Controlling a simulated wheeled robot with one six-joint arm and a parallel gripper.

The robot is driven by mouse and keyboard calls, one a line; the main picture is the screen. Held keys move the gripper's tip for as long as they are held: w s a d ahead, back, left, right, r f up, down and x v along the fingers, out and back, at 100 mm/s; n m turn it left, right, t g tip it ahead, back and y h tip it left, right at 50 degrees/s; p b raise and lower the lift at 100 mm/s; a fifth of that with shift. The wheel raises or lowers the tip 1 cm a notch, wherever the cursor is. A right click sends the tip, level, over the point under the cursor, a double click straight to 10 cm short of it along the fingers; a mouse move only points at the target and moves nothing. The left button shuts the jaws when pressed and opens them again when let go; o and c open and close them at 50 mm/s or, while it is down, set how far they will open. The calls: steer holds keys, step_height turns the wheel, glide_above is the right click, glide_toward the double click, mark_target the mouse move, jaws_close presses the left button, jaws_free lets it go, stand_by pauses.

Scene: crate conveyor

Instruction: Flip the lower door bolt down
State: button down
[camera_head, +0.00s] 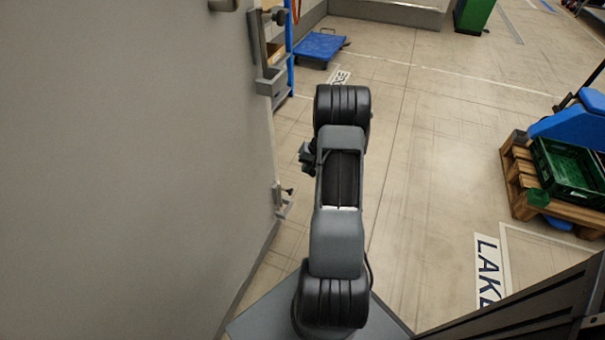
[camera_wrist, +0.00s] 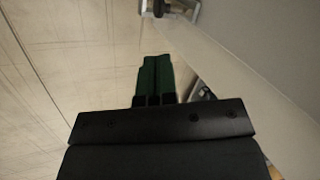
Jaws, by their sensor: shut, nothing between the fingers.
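The grey door (camera_head: 130,170) fills the left of the head view. The lower door bolt (camera_head: 284,198) sits low on its edge, with a small dark knob and a light metal bracket. Whether its handle stands up or down is too small to tell. My gripper (camera_wrist: 157,62) shows green fingers in the wrist view, closed together and empty. A metal bolt fitting with a dark knob (camera_wrist: 160,9) is at the top of that view, apart from the fingertips; it looks like the lower bolt. In the head view my arm hides most of the gripper.
An upper bolt (camera_head: 270,75) is higher on the door edge. A blue platform cart (camera_head: 320,46) stands beyond the door. At the right, a green crate (camera_head: 570,170) is on a wooden pallet (camera_head: 522,190). The tiled floor (camera_head: 430,150) between is clear.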

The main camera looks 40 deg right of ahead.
mark_target(292, 190)
steer(key=b+x, duration=0.4)
steer(key=x, duration=0.8)
steer(key=shift+f, duration=0.15)
steer(key=shift+f, duration=0.1)
step_height(292, 190, down, 7)
steer(key=b, duration=0.6)
steer(key=shift+f, duration=0.15)
steer(key=p+v, duration=0.6)
steer(key=v, duration=0.8)
steer(key=shift+r, duration=0.25)
